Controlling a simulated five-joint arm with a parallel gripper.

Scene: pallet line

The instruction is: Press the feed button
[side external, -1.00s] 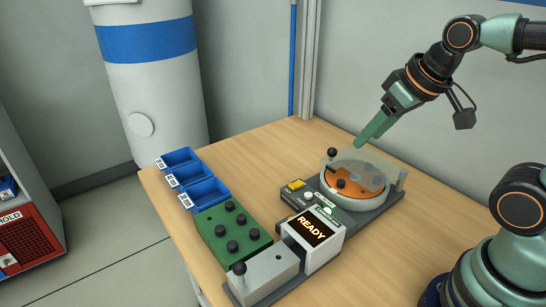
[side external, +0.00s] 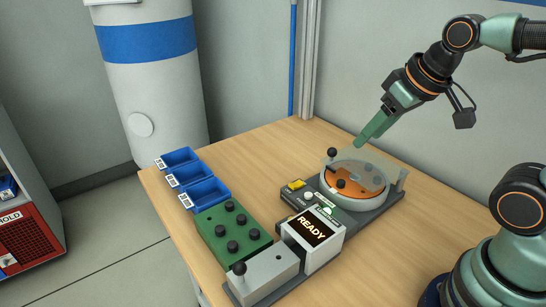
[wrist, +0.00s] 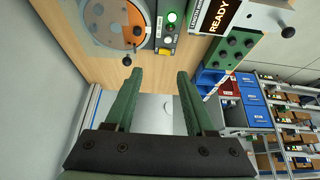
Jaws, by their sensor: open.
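The feeder's control panel (side external: 303,198) sits on the table beside the round bowl. It carries a yellow switch (side external: 296,184), a round white button (side external: 309,196) and a green part near the display; the labels are too small to read. In the wrist view a lit green lamp (wrist: 172,17), small pale round parts and the yellow switch (wrist: 165,51) show in a row. I cannot tell which one is the feed button. My gripper (side external: 361,144) is open and empty, above and behind the bowl, apart from the panel. Its two green fingers (wrist: 159,73) show in the wrist view.
The orange bowl (side external: 352,181) has a clear cover with a black knob (side external: 332,152). A display unit (side external: 313,232) reads READY. A green block (side external: 222,242) with several black knobs and blue bins (side external: 205,194) stand left. The table's back (side external: 285,145) is clear.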

